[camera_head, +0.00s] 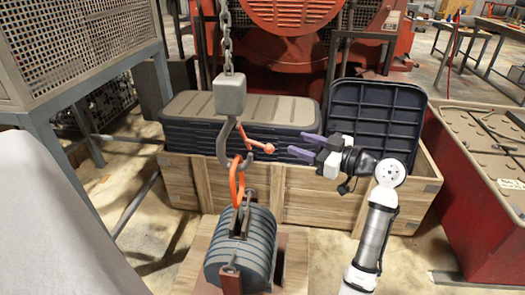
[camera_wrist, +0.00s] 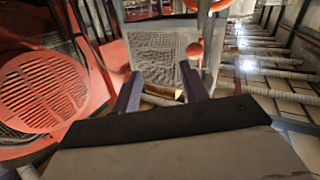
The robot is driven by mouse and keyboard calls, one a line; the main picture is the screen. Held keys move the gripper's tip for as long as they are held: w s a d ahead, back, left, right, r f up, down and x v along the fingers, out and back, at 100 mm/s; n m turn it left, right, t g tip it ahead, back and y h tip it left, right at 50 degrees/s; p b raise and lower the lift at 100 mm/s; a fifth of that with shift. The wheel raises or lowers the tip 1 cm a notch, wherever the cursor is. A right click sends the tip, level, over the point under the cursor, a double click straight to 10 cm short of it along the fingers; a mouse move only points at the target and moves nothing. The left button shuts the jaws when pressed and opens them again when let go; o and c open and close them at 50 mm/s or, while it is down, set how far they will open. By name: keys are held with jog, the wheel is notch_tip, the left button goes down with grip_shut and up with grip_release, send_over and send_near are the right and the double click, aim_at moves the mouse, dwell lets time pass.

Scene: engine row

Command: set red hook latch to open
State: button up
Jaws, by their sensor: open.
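A grey hook (camera_head: 227,150) hangs from a chain block at the picture's centre left. Its red latch (camera_head: 248,139) slants down to the right from the hook's shank and ends in a round red knob (camera_head: 268,148). My gripper (camera_head: 302,146) is open and empty, to the right of the knob, with its fingers pointing left towards it and a gap between. In the wrist view a red ball (camera_wrist: 195,49), which looks like the knob, shows above the right fingertip. An orange ring (camera_head: 236,182) hangs at the hook's bowl, partly hidden.
A grey ribbed weight (camera_head: 240,248) stands below the ring on a wooden base. Behind is a wooden crate (camera_head: 300,197) with stacked dark trays (camera_head: 240,110) and one upright tray (camera_head: 373,118). A red cabinet (camera_head: 485,180) stands right, a grey mesh cage (camera_head: 75,45) left.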

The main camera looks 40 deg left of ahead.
aim_at(263, 147)
jog(key=s+d+f+n+g, duration=0.1)
jog(key=s+d+n+g, duration=0.1)
jog(key=d+n+g, duration=0.25)
jog(key=shift+m, duration=0.35)
jog(key=x, duration=0.4)
jog(key=p+x, duration=0.1)
jog(key=x, duration=0.4)
jog(key=p+x, duration=0.1)
jog(key=x, duration=0.3)
jog(key=shift+s+a+f, duration=0.1)
jog(key=shift+a+f, duration=0.15)
jog(key=shift+c, duration=0.2)
grip_shut()
